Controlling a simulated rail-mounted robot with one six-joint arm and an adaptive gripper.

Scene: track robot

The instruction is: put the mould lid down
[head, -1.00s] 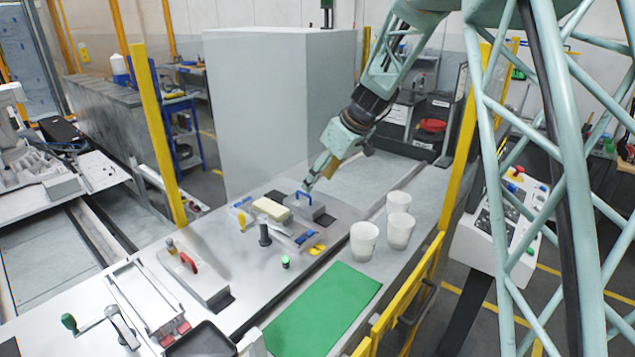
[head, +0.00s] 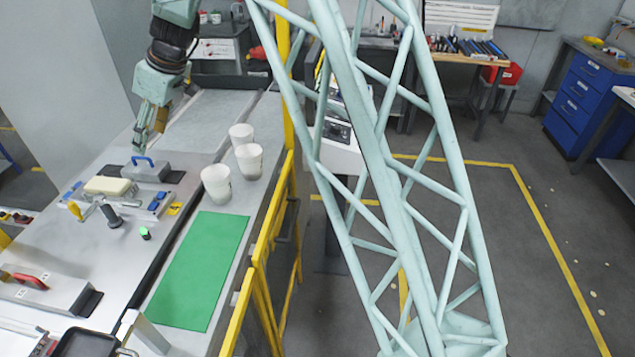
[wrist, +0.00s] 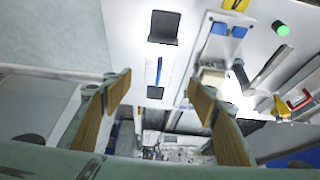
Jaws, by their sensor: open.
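The mould lid (head: 150,171) is a grey block with a blue handle (head: 143,160). It rests at the far end of the metal bench, beside the cream block in the mould (head: 108,187). My gripper (head: 139,150) is just above the blue handle, pointing down. In the wrist view my gripper (wrist: 158,80) is open, with the blue handle (wrist: 158,70) seen end-on as a thin strip between the wooden-looking fingers. Whether the fingers straddle the handle or sit above it I cannot tell.
Three white cups (head: 216,184) stand to the right of the lid. A green mat (head: 200,270) lies in front of them. A green button (head: 145,233), a red-handled box (head: 45,292) and a yellow rail (head: 268,240) are nearer. A large grey cabinet stands at left.

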